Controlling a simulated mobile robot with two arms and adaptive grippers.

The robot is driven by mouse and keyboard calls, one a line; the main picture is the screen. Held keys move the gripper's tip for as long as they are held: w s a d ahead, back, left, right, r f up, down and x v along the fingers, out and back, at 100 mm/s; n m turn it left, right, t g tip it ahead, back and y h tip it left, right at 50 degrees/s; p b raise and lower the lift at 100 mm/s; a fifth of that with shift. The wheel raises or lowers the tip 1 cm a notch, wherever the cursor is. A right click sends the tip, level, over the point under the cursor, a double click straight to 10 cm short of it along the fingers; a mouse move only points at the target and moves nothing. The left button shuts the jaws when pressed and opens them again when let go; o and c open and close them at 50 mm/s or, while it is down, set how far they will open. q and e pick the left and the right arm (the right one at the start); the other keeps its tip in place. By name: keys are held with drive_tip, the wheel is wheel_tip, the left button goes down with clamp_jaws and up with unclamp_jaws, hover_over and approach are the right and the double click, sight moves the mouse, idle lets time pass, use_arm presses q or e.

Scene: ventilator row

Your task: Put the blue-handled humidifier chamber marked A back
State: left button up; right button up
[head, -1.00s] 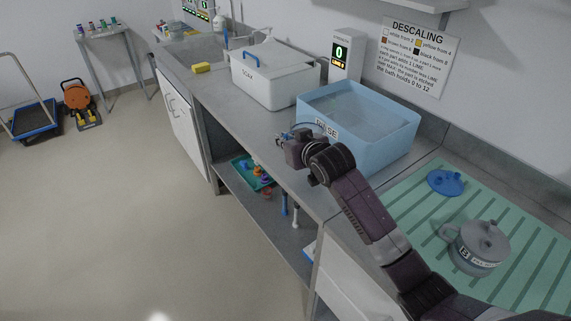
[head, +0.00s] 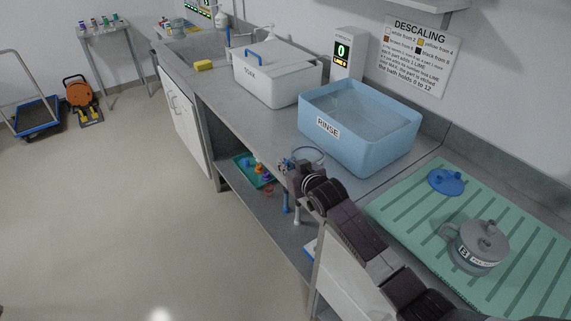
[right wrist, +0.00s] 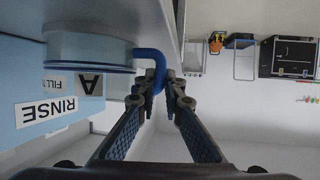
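The clear humidifier chamber with a blue handle (head: 308,155) is in the head view, in front of the RINSE bath at the counter's front edge. In the right wrist view the chamber (right wrist: 88,48) carries a label A, and its blue handle (right wrist: 157,62) lies between my fingertips. My right gripper (head: 290,166) is shut on that handle; it also shows in the right wrist view (right wrist: 163,85). A grey chamber marked B (head: 480,245) stands on the green ribbed mat (head: 410,207), with a blue round part (head: 446,181) behind it. My left gripper is out of view.
The blue RINSE bath (head: 347,140) is close to the held chamber. A white SOAK box (head: 268,82) with a blue-handled lid stands farther along the counter. The shelf below holds a green tray (head: 243,169) of small parts. A descaling sign (head: 418,57) hangs on the wall.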

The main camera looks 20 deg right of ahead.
drive_tip(key=o, duration=0.4)
drive_tip(key=b+v, duration=0.1)
drive_tip(key=v, duration=1.1)
drive_tip(key=shift+r, duration=0.1)
drive_tip(key=s+f+g, duration=0.2)
drive_tip(key=s+f, duration=0.4)
drive_tip(key=f, duration=0.7)
drive_tip(key=s+f+g+h, duration=0.1)
drive_tip(key=s+f+g, duration=0.1)
drive_tip(key=s+f, duration=0.8)
drive_tip(key=s+f+g, duration=0.2)
drive_tip(key=s+f, duration=0.1)
drive_tip(key=f, duration=1.3)
drive_tip(key=s+d+f+g, duration=0.1)
drive_tip(key=s+f+g, duration=0.1)
drive_tip(key=s+f, duration=0.4)
drive_tip(key=s+d+f+g, duration=0.1)
drive_tip(key=s+f, duration=0.5)
drive_tip(key=s, duration=1.1)
drive_tip(key=s+f+g+h, duration=0.1)
drive_tip(key=s+f+g, duration=0.2)
drive_tip(key=s, duration=0.9)
drive_tip(key=shift+d+f+n, duration=0.15)
drive_tip(key=shift+d+f, duration=0.05)
drive_tip(key=shift+f, duration=0.6)
drive_tip(key=shift+d+f+n, duration=0.15)
drive_tip(key=shift+d+f, duration=0.05)
drive_tip(key=shift+f, duration=0.6)
